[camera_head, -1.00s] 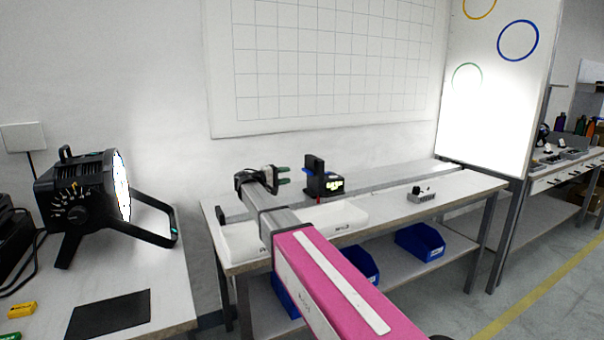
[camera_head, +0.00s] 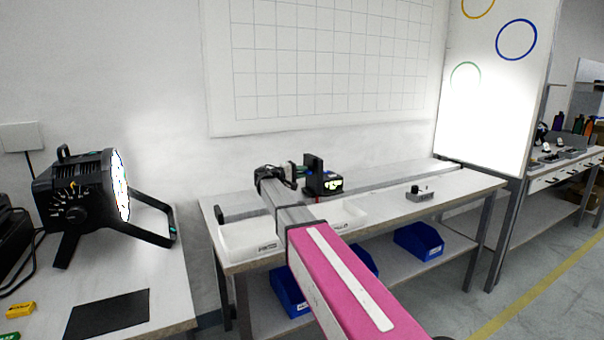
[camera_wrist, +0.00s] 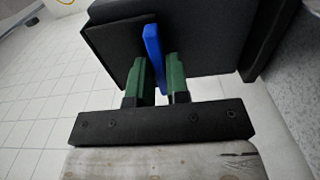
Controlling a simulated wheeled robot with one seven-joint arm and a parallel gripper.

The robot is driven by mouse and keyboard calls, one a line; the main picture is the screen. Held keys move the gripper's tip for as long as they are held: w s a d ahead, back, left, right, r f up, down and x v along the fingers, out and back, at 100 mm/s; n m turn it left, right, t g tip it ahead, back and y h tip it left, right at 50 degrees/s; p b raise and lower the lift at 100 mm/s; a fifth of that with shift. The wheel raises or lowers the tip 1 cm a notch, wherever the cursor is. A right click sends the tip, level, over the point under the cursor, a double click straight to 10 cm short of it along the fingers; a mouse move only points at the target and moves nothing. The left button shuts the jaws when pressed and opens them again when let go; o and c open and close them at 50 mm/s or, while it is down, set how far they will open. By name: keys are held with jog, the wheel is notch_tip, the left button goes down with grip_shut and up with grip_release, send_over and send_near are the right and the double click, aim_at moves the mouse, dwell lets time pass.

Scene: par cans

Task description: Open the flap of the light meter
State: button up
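The light meter (camera_head: 331,184) is a black box with a lit display, standing on the middle bench against the wall. In the wrist view its black flap (camera_wrist: 205,42) fills the top, with a thin blue tab (camera_wrist: 153,45) sticking out towards me. My gripper (camera_wrist: 159,75) has green fingers on either side of the tab, with a narrow gap between them. The tab leans and lies close to the fingers; whether they touch it I cannot tell. In the head view my gripper (camera_head: 297,171) is at the left side of the meter. The flap appears shut.
White trays (camera_head: 247,240) lie on the bench near my arm. A small grey device (camera_head: 419,194) stands to the right. Blue bins (camera_head: 420,241) sit on the shelf below. A stage lamp (camera_head: 82,195) stands on the left table. The bench's right part is mostly clear.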

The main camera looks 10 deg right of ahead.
grip_shut()
